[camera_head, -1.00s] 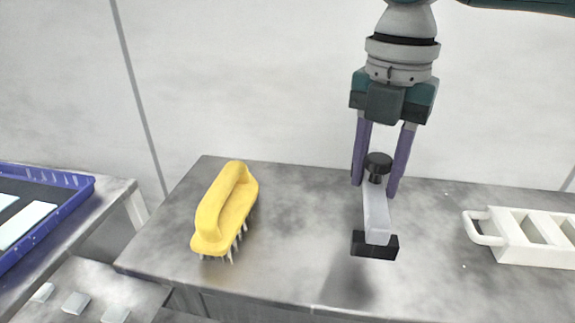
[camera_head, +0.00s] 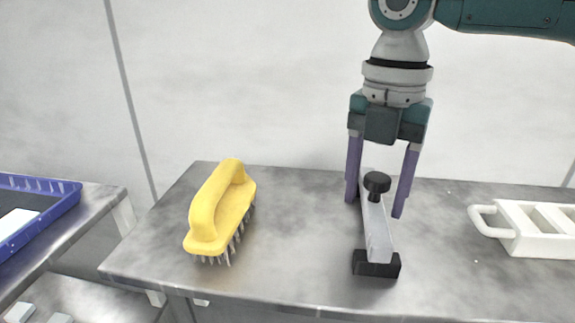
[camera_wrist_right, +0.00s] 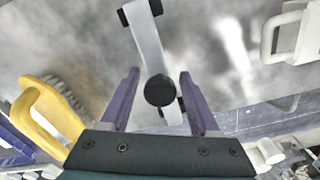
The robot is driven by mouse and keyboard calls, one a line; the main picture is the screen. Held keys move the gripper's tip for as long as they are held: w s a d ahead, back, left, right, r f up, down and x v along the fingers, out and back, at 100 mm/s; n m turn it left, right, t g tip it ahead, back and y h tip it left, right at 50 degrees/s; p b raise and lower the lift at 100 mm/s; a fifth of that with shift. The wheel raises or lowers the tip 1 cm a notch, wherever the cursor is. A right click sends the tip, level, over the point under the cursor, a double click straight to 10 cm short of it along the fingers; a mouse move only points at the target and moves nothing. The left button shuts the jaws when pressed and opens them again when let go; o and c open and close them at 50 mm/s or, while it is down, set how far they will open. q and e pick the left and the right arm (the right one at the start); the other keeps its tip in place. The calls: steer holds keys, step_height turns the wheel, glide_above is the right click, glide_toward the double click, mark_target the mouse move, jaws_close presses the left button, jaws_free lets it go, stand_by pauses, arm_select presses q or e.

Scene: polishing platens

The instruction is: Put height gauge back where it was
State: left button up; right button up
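The height gauge is a light grey bar (camera_head: 376,232) with a black knob on top and black feet at its ends. In the head view it stands on the grey metal table (camera_head: 300,225), right of the middle, its near foot toward the front edge. My right gripper (camera_head: 375,208) is open, its two purple fingers on either side of the bar near the knob. In the right wrist view the gauge (camera_wrist_right: 148,45) runs between the fingers, with gaps on both sides of the knob. Its far foot is partly hidden. My left gripper is not in view.
A yellow-handled wire brush (camera_head: 221,212) lies to the left on the table. A white caddy with a handle (camera_head: 510,240) stands at the right. A blue tray (camera_head: 62,205) sits on a separate surface at far left. The tabletop between brush and gauge is clear.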

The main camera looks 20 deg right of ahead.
steer(key=shift+o, duration=0.4)
steer(key=shift+r, duration=0.1)
step_height(320, 180, up, 12)
steer(key=b, duration=0.2)
steer(key=shift+b, duration=0.4)
